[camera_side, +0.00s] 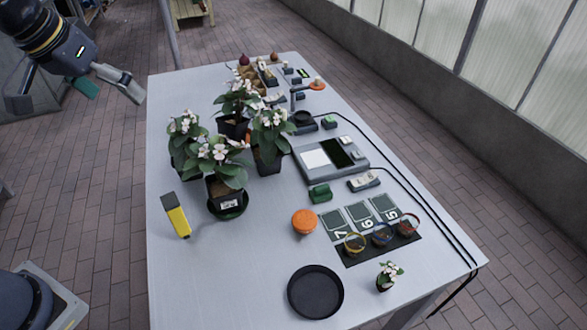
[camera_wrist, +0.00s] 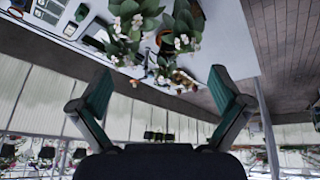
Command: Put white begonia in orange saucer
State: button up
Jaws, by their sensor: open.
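Several white-flowered potted plants stand close together on the table: a back one (camera_side: 237,99), a left one (camera_side: 184,150), a right one (camera_side: 270,130) and a front one (camera_side: 222,165). The front pot stands in a dark green saucer (camera_side: 236,211). A much smaller white-flowered plant (camera_side: 389,275) stands near the front right. A round orange piece (camera_side: 304,221) lies mid-table; I cannot tell whether it is the saucer. Another orange bit shows among the plants in the wrist view (camera_wrist: 163,38), mostly hidden. My gripper (camera_side: 112,91) is open and empty, left of the table; its spread fingers show in the wrist view (camera_wrist: 160,80).
A black round tray (camera_side: 315,291) lies at the front. The front left of the table is clear.

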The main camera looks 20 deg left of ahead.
jog(key=s+f+m, duration=0.1)
jog(key=s+f, duration=0.1)
jog(key=s, duration=1)
jog(key=shift+d, duration=0.35)
jog(key=shift+w+m+t, duration=0.1)
jog(key=shift+m+t, duration=0.2)
